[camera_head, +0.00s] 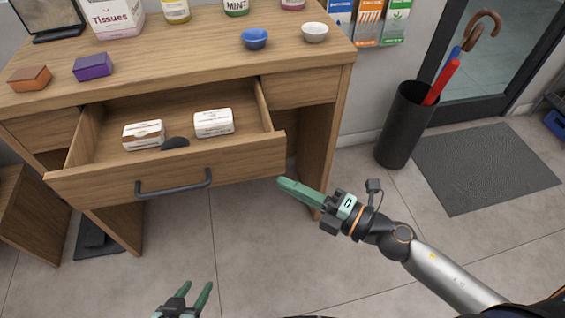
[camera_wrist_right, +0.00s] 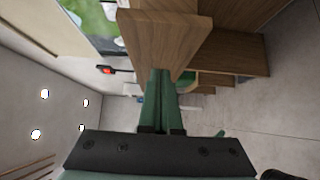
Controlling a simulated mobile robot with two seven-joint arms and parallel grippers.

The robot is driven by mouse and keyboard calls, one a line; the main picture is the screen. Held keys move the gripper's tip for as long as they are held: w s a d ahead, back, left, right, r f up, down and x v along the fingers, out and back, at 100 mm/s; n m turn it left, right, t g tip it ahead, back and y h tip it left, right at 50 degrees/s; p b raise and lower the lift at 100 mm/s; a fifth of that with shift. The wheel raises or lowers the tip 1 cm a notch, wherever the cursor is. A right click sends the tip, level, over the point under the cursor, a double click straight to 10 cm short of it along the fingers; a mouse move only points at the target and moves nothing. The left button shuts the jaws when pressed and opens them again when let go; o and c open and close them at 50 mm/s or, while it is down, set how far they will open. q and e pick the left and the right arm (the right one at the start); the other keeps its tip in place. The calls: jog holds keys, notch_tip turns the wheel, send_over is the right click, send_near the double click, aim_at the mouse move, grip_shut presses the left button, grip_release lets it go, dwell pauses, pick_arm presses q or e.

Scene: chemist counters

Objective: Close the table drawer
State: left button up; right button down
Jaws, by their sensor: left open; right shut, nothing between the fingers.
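The wooden table drawer (camera_head: 165,169) is pulled out from the middle of the desk, with a dark bar handle (camera_head: 173,185) on its front. Two white boxes (camera_head: 213,122) (camera_head: 143,134) and a dark rounded object (camera_head: 175,143) lie inside it. My right gripper (camera_head: 281,183) is shut and empty, its green tips near the lower right corner of the drawer front. In the right wrist view the shut fingers (camera_wrist_right: 160,85) point at a wooden panel end; contact cannot be told. My left gripper (camera_head: 198,288) is open and empty at the bottom edge, low in front of the drawer.
A black umbrella bin (camera_head: 404,125) and grey mat (camera_head: 485,165) are at right. The floor in front is clear.

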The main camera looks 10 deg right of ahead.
aim_at(266, 160)
jog(key=w, duration=0.4)
jog(key=shift+a, duration=0.3)
pick_arm(q)
jog(key=shift+w+r, duration=0.15)
pick_arm(e)
jog(key=shift+w, duration=0.35)
pick_arm(q)
jog(key=shift+d, duration=0.1)
pick_arm(e)
jog(key=shift+w, duration=0.1)
